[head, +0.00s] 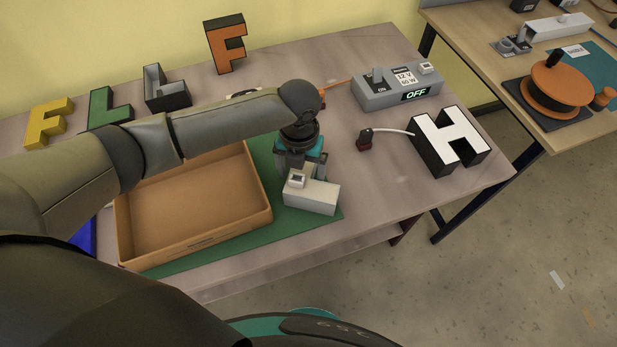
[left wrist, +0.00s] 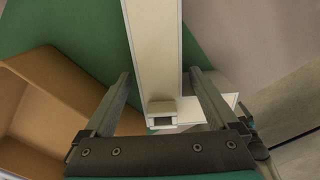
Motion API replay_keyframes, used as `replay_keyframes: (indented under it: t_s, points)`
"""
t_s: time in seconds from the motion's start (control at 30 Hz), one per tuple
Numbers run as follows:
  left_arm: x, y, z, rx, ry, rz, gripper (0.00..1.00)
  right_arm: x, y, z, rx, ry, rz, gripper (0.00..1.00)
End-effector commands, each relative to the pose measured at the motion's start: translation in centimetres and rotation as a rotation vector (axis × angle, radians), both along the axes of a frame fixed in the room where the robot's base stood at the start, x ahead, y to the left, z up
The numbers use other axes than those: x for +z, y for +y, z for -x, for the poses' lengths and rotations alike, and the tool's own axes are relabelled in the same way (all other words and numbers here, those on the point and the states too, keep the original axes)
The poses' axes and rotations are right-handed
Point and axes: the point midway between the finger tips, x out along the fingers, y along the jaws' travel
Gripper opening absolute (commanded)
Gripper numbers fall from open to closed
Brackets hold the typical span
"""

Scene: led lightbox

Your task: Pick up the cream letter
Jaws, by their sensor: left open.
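The cream letter (head: 318,196) lies on the green mat (head: 312,224), right of the cardboard box. In the left wrist view the cream letter (left wrist: 153,45) shows a long bar and a short foot to the right, like an L, with a small socket on its near end. My left gripper (head: 298,165) points down over the letter, and hides part of it in the head view. In the left wrist view the left gripper (left wrist: 161,77) is open, one finger on each side of the bar. Whether the fingers touch it I cannot tell. My right gripper is not in view.
An open cardboard box (head: 195,243) stands left of the letter. A white-faced H (head: 451,140) with a cabled plug (head: 365,142) and a grey power box (head: 396,90) reading OFF are to the right. Several other letters stand at the back. Bare table lies right of the mat.

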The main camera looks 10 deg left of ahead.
Motion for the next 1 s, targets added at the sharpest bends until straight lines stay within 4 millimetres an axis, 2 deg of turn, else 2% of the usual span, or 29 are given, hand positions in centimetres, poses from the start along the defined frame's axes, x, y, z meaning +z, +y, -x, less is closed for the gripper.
replay_keyframes:
  t_s: [0.27,1.0]
  points:
    - [-0.43,-0.04,-0.04,-0.002,-0.002,0.001,0.93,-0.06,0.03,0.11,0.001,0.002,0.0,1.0]
    - [-0.38,0.01,-0.06,0.0,-0.002,0.0,0.1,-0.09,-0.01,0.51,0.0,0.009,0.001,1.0]
